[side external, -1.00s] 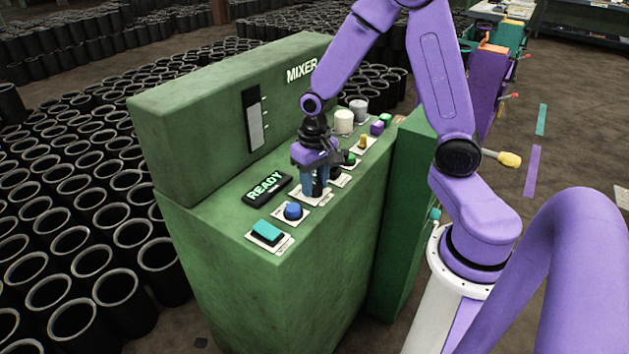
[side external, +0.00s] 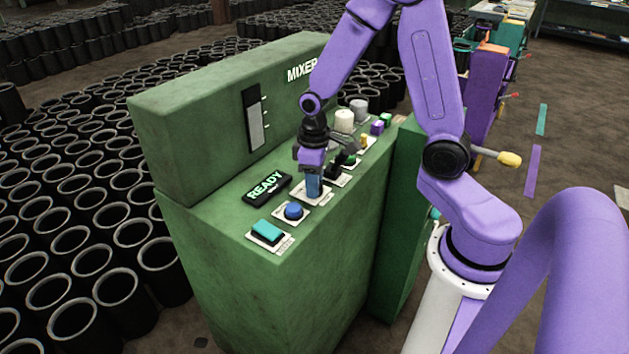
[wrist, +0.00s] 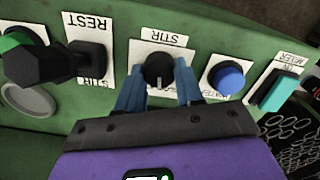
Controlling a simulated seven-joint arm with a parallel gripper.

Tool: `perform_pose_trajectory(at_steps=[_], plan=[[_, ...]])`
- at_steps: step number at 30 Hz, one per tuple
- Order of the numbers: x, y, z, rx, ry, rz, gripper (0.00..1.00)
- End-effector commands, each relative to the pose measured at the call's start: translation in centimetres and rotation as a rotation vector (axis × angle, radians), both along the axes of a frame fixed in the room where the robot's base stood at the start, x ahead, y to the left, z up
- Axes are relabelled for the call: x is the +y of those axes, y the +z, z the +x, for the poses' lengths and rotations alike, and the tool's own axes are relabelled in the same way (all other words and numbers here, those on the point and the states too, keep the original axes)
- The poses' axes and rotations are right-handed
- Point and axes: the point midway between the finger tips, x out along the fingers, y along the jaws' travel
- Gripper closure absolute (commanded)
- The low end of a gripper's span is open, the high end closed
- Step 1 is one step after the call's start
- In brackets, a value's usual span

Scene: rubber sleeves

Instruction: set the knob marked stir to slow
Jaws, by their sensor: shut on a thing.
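The stir knob (wrist: 158,68) is black and round, on a white plate marked STIR, which reads upside down in the wrist view. A pale pointer line on it points toward the bottom of that picture. My gripper (wrist: 159,88) has its two blue fingers on either side of the knob, shut on it. The lettering on the lower part of the plate is mostly hidden by the fingers. In the side view my gripper (side external: 314,190) points down at the panel of the green mixer (side external: 230,240) and hides the knob.
A blue button (side external: 293,211) and a teal switch (side external: 267,232) sit nearer the panel's front end. A READY display (side external: 267,186) lies beside my gripper. In the wrist view a black handle (wrist: 85,60) stands close on the left. A white cylinder (side external: 344,120) stands farther back.

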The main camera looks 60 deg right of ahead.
Motion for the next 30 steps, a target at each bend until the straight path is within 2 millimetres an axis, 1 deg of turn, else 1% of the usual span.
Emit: perform_pose_trajectory(at_steps=[6, 15, 21, 30], plan=[[0.08, 0.09, 0.07, -0.003, 0.177, 0.0, 0.94], [0.1, 0.09, 0.04, -0.003, 0.335, 0.0, 0.94], [0.12, 0.09, 0.05, -0.003, 0.383, 0.001, 0.94], [0.13, 0.1, 0.06, -0.004, 0.398, 0.0, 0.94]])
